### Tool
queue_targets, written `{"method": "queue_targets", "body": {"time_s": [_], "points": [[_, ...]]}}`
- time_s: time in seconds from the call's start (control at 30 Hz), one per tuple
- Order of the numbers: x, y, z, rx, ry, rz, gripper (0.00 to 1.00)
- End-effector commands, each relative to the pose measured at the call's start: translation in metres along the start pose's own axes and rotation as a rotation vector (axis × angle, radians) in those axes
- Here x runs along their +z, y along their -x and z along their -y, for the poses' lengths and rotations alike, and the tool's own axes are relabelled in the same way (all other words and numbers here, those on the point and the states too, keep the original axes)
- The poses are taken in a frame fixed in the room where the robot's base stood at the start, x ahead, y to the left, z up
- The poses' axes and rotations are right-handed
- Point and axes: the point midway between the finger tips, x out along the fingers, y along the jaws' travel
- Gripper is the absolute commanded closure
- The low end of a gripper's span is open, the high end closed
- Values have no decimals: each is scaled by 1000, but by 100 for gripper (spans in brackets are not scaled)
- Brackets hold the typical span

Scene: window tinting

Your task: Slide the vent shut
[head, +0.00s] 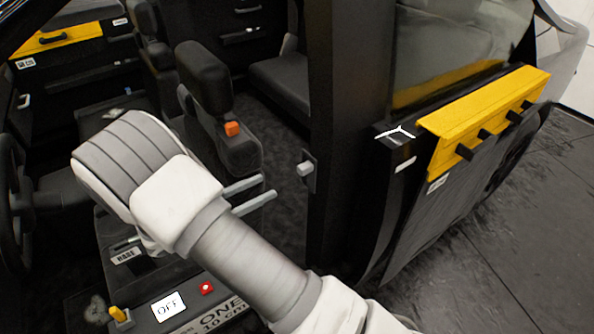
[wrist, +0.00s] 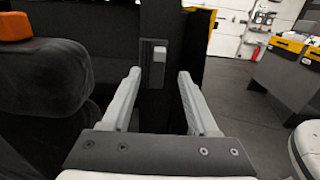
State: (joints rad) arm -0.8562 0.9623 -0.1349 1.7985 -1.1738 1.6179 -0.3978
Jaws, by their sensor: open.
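A small light grey knob (head: 305,169) sits on a dark plate on the black door pillar; it looks like the vent's slider, but no marking confirms this. In the wrist view the knob (wrist: 158,55) is high on its plate, straight ahead between the fingers. My gripper (head: 265,188) is open and empty, with its two grey fingers pointing toward the pillar, to the left of and slightly below the knob in the head view. In the wrist view the gripper (wrist: 160,74) shows a clear gap between its fingers. The fingers appear apart from the knob.
A dark seat (head: 212,105) with an orange buckle (head: 232,129) stands behind my gripper. A console (head: 175,308) with an "OFF" label and a yellow lever (head: 118,314) lies below my arm. An open door with a yellow bar (head: 485,115) is at right.

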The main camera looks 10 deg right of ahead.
Motion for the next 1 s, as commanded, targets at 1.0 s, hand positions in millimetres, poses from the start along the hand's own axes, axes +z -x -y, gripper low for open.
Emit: {"method": "queue_targets", "body": {"time_s": [1.0], "points": [[0, -108, 0, -1, -1, -1, 51]]}}
